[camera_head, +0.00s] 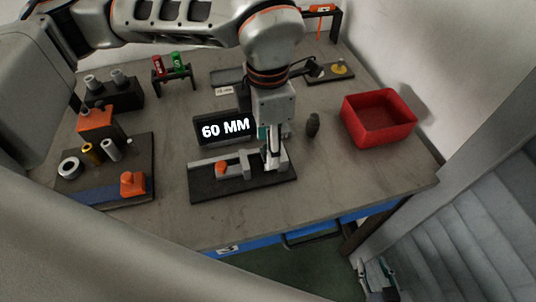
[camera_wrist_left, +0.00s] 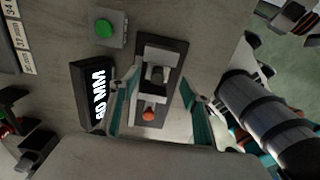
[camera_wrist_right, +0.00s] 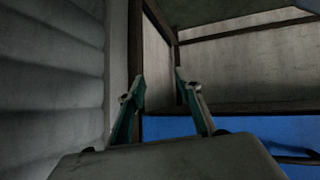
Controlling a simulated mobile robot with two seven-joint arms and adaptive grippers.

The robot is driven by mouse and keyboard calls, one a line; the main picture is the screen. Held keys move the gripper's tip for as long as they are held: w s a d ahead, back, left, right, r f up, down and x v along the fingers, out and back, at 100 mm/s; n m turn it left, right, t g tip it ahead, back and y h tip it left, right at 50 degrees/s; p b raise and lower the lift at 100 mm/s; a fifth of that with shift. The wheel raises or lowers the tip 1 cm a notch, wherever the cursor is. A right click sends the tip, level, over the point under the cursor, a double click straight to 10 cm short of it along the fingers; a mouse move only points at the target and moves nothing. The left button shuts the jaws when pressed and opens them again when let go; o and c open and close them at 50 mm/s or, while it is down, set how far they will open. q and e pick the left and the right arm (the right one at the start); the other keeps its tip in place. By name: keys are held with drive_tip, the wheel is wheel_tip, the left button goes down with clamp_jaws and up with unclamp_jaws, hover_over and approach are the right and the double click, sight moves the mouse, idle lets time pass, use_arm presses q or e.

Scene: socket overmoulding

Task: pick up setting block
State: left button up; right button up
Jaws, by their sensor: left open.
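A dark measuring fixture (camera_head: 243,186) lies on the table, with a grey rail, an orange knob (camera_head: 221,168) and a grey upright piece (camera_head: 246,164). No part is labelled as the setting block; a grey block (camera_wrist_left: 155,74) sits on the fixture in the left wrist view. My left gripper (camera_head: 271,160) points down at the fixture's right part. In the left wrist view its open fingers (camera_wrist_left: 160,85) lie on either side of the fixture, with nothing visibly held. My right gripper (camera_head: 377,273) is open and empty, low beyond the table's front edge; its fingers (camera_wrist_right: 163,88) show apart.
A "60 MM" display (camera_head: 224,128) stands behind the fixture. A red bin (camera_head: 379,118) is at the right, with a small dark piece (camera_head: 313,125) between. A green button (camera_wrist_left: 105,28) is near the fixture. Parts on a dark board (camera_head: 115,185) stand left.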

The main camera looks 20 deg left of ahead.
use_arm(q)
drive_tip(key=f, duration=0.4)
drive_tip(key=shift+w+a, duration=0.1)
drive_tip(key=shift+w, duration=0.1)
clamp_jaws()
